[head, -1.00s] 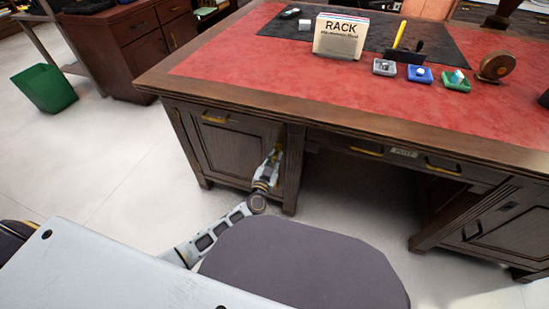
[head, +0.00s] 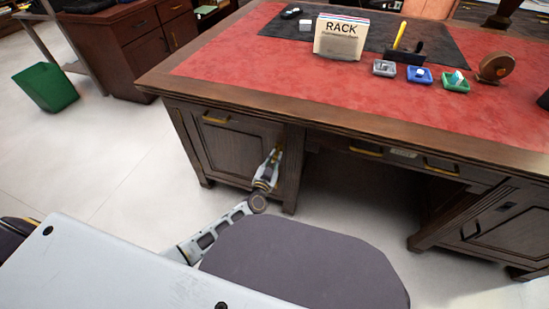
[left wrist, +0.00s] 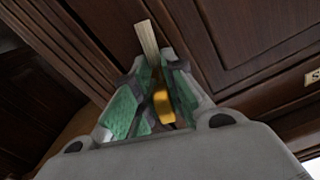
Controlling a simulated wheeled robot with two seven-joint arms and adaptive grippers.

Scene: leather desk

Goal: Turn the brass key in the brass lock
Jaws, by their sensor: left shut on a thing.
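My left gripper (head: 275,157) is at the right edge of the desk's left cabinet door (head: 236,148). In the left wrist view its green-padded fingers (left wrist: 157,68) are closed around a brass piece, which I take to be the brass key (left wrist: 162,104). A pale strip (left wrist: 147,40) sticks out beyond the fingertips against the dark wood; I cannot tell what it is. The brass lock is not clearly seen, being hidden by the fingers. How deep the key sits cannot be told. My right gripper is not in view.
The wooden desk (head: 340,118) has a red leather top with a RACK box (head: 341,37) and small coloured trays. A grey rounded seat (head: 300,262) stands before it, close to my left arm. A green bin (head: 46,88) stands at the left.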

